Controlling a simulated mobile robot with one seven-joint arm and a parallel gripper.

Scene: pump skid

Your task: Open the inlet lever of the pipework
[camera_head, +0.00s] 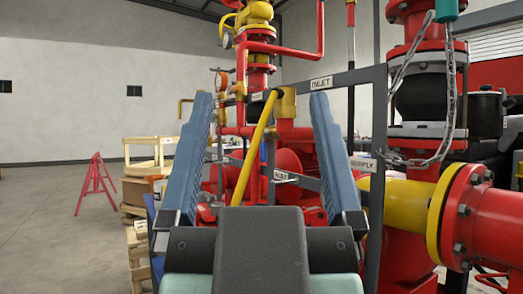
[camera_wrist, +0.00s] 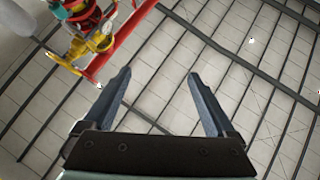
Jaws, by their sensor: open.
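The inlet lever (camera_head: 256,145) is a long yellow bar in the head view. It slants down and to the left from a brass-coloured valve body (camera_head: 287,103), beside a plate reading INLET (camera_head: 321,83). My gripper (camera_head: 261,97) is open and empty, its two blue-grey fingers pointing up. In the head view the lever appears between the fingers, beyond them; I see no contact. Its lower end is hidden behind my gripper's body. The wrist view shows the open fingers (camera_wrist: 159,73) against the ceiling, without the lever.
Red and yellow pipework (camera_head: 258,40) rises behind; its upper part shows in the wrist view (camera_wrist: 95,45). At right are a grey frame post (camera_head: 377,150), a hanging chain (camera_head: 450,80) and a flanged red pipe (camera_head: 490,225). Pallets (camera_head: 137,245) and a red trestle (camera_head: 95,183) stand left; floor there is clear.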

